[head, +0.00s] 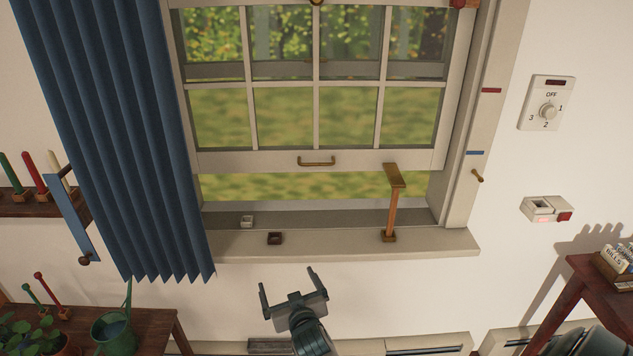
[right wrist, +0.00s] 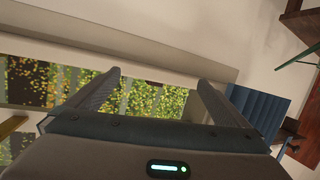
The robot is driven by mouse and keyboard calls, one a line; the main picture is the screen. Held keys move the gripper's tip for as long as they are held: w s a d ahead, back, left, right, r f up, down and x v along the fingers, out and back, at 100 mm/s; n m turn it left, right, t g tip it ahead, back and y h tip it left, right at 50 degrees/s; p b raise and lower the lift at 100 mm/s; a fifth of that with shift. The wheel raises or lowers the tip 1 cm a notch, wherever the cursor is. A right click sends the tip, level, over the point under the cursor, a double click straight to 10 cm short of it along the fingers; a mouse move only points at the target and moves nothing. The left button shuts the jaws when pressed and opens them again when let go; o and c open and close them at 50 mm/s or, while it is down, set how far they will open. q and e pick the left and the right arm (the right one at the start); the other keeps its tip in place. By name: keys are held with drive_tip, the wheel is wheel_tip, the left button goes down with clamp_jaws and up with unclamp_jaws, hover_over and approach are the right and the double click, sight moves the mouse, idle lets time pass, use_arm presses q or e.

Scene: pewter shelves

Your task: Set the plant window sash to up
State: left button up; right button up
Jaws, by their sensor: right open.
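The window sash (head: 250,160) is a pale frame with several panes, and a gap shows between its bottom rail and the sill (head: 350,243). A brass handle (head: 316,162) is at the middle of the rail. A wooden prop (head: 391,212) stands upright on the sill at the right, its flat top overlapping the rail's lower edge; I cannot tell if they touch. My right gripper (head: 287,279) is open and empty, below the sill in the head view. Its spread fingers show in the right wrist view (right wrist: 158,78). My left gripper is out of view.
A blue curtain (head: 115,130) hangs left of the window. Two small blocks, white (head: 247,221) and dark (head: 275,238), sit on the sill. The jamb has a red mark (head: 491,90), a blue mark (head: 475,153) and a brass peg (head: 477,176). Tables stand at both lower sides.

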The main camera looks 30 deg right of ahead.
sight(317, 165)
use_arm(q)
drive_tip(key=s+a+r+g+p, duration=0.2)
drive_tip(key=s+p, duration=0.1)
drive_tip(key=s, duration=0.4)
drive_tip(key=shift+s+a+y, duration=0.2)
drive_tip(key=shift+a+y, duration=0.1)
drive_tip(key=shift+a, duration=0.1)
use_arm(e)
drive_tip(key=d+r+m+h, duration=0.2)
drive_tip(key=d+r, duration=0.3)
drive_tip(key=r, duration=0.7)
drive_tip(key=d+r+m+h, duration=0.2)
drive_tip(key=d+r+h, duration=0.1)
drive_tip(key=r, duration=0.9)
drive_tip(key=shift+s+d+m+t+h, duration=0.2)
drive_tip(key=shift+d+m+t+h, duration=0.15)
drive_tip(key=shift+d, duration=0.55)
drive_tip(key=shift+w, duration=0.1)
use_arm(q)
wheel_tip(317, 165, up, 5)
drive_tip(key=p, duration=0.4)
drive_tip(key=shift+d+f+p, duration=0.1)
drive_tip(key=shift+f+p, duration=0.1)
drive_tip(key=shift+p, duration=0.15)
use_arm(e)
drive_tip(key=x, duration=1.7)
drive_tip(key=shift+w+r, duration=0.1)
drive_tip(key=shift+w, duration=0.05)
